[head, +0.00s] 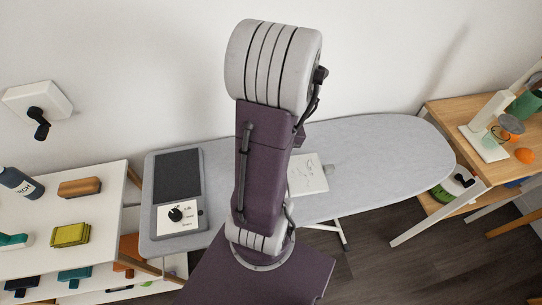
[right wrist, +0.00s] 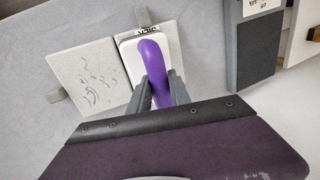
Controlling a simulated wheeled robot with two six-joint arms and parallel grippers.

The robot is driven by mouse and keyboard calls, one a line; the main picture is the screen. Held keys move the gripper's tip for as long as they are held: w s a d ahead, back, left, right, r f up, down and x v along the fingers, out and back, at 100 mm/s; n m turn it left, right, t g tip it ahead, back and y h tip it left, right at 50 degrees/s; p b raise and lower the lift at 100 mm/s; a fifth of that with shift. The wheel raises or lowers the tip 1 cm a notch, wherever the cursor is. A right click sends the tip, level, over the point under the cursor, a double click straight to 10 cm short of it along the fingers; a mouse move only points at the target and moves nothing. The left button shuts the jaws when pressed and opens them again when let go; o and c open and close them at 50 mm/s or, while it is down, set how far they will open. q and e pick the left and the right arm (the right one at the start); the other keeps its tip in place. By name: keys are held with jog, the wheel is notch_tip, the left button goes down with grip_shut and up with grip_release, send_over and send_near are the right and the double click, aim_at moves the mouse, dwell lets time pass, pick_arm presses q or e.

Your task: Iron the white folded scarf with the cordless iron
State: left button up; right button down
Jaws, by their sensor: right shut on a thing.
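The white folded scarf (head: 307,175) lies on the grey ironing board (head: 385,150); its left part is partly hidden behind my arm in the head view. In the right wrist view the scarf (right wrist: 88,78) shows dark wrinkle marks on its left part. My right gripper (right wrist: 160,88) is shut on the purple handle of the cordless iron (right wrist: 152,58). The iron, with a white body, is over the scarf's right part; I cannot tell whether it touches the cloth. The head view hides the iron and this gripper behind my arm. My left gripper is not in view.
A dark iron rest with a dial (head: 177,215) sits at the board's left end. A white shelf (head: 60,215) with bottle and blocks stands left. A wooden table (head: 455,125) with a lamp stands right. The board's right half is clear.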

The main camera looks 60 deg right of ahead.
jog(key=shift+f+b, duration=0.45)
jog(key=shift+f, duration=0.1)
dwell(0.7)
jog(key=shift+w+d, duration=0.1)
jog(key=w+d, duration=0.1)
jog(key=w+d+p, duration=0.1)
jog(key=shift+d+r, duration=0.15)
jog(key=shift+d, duration=0.2)
jog(key=shift+w+d, duration=0.15)
jog(key=shift+d, duration=0.1)
jog(key=shift+a, duration=0.15)
